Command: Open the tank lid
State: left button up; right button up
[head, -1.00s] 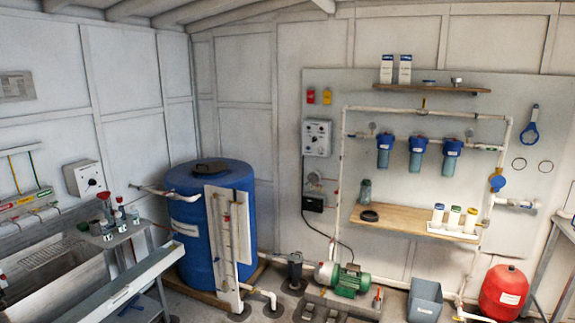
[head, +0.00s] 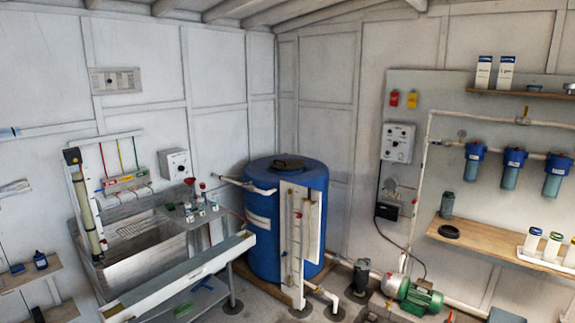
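The tank (head: 264,232) is a large blue upright drum in the back corner, near the middle of the head view. Its dark lid (head: 287,163) sits on the blue top and looks closed. A pale upright board with a pipe (head: 297,235) stands against the tank's front and hides part of its side. Neither of my grippers shows in the head view.
A sink (head: 140,247) and a long pale trough (head: 190,277) stand left of the tank. A green pump (head: 420,297) and pipes lie on the floor to its right. A wooden shelf (head: 500,244) and blue filters (head: 513,168) are on the right wall.

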aim_at(285, 164)
jog(key=z, duration=0.15)
jog(key=i, duration=3.25)
jog(key=u, duration=0.55)
